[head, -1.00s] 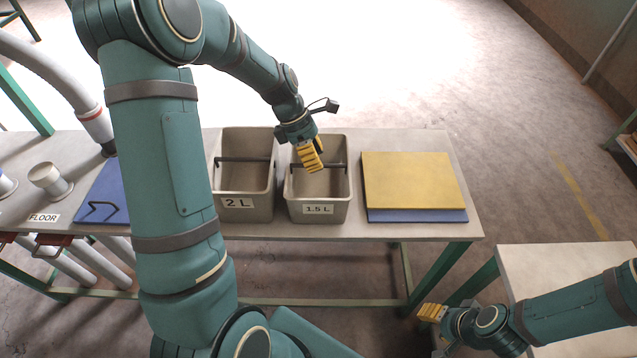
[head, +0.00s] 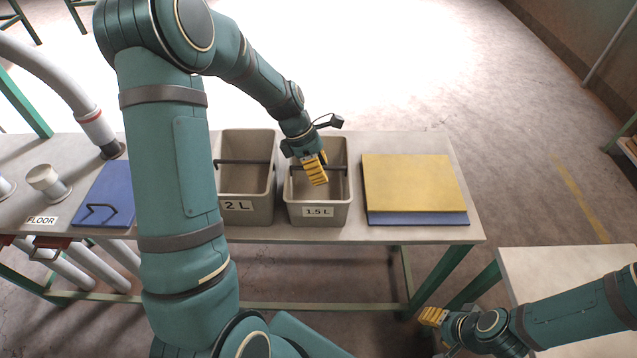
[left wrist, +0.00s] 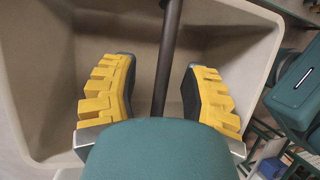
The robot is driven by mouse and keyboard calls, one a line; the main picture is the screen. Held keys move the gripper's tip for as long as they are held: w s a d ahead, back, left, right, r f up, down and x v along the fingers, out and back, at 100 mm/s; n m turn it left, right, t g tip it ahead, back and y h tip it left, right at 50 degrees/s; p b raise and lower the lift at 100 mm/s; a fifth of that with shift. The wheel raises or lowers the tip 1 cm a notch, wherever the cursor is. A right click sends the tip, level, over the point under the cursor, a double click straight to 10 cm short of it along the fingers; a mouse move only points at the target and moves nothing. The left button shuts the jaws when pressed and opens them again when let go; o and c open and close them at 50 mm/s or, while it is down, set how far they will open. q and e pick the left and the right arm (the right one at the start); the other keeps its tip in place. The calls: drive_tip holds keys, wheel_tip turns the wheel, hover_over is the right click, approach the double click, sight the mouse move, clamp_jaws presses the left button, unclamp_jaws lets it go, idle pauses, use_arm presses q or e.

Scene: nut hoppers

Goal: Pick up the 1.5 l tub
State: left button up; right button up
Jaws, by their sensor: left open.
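The 1.5 l tub (head: 318,213) is a beige open bin with a "1.5 L" label, standing upright on the table right of the 2 L tub. A dark bar handle (head: 335,168) spans its opening. My left gripper (head: 315,172) is over the tub's opening, its yellow fingers pointing down at the bar. In the left wrist view the bar (left wrist: 168,60) runs between the two open fingers (left wrist: 160,90), apart from both, with the tub's inside (left wrist: 50,80) behind. My right gripper (head: 432,316) is low at the right, away from the tub; its finger gap is not clear.
The 2 L tub (head: 238,213) stands close on the left. A yellow board (head: 412,182) on a blue one (head: 420,218) lies close on the right.

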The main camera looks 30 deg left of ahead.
use_arm(q)
drive_tip(key=shift+o, duration=0.2)
clamp_jaws()
